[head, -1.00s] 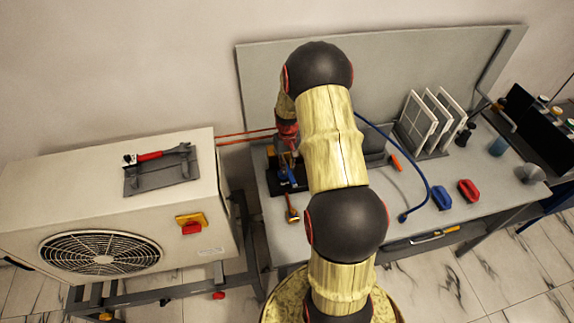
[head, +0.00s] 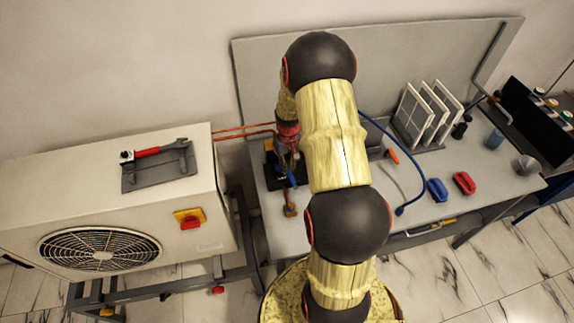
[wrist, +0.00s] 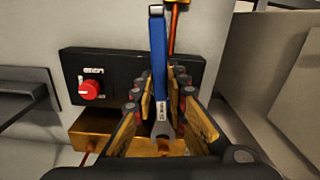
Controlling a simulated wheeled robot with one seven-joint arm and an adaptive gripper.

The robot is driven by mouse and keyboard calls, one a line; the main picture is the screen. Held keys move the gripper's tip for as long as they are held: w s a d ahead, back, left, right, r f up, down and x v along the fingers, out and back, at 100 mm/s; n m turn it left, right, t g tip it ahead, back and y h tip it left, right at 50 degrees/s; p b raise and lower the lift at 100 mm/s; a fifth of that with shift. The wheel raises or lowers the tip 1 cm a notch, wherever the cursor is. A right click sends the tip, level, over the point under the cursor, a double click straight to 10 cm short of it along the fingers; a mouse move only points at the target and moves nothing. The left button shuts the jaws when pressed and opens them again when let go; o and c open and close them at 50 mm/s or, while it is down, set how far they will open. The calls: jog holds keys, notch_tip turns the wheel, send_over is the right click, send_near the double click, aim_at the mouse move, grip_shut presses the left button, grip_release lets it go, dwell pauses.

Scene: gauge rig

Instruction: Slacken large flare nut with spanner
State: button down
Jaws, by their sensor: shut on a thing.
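The blue-handled spanner (wrist: 160,60) stands between the two fingers of my gripper (wrist: 162,95) in the wrist view. My gripper is shut on it. Its grey open jaw (wrist: 163,130) points toward the bottom of the picture, and the handle runs up past the fingers. In the head view, a small blue part of the spanner (head: 292,178) shows below my gripper (head: 288,160), over the dark fixture. A brass piece at the end of a copper pipe (wrist: 175,35) shows at the top edge of the wrist view. I cannot tell which fitting is the large flare nut.
A black panel with a red knob (wrist: 89,90) lies left of the gripper. On the bench (head: 440,220) are a blue hose (head: 425,170), white-framed panels (head: 415,110) and blue and red clamps.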

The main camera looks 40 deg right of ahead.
jog(key=shift+s+a, duration=0.15)
jog(key=shift+s, duration=0.2)
jog(key=shift+r, duration=0.1)
jog(key=shift+r+p, duration=1.4)
jog(key=shift+r, duration=0.8)
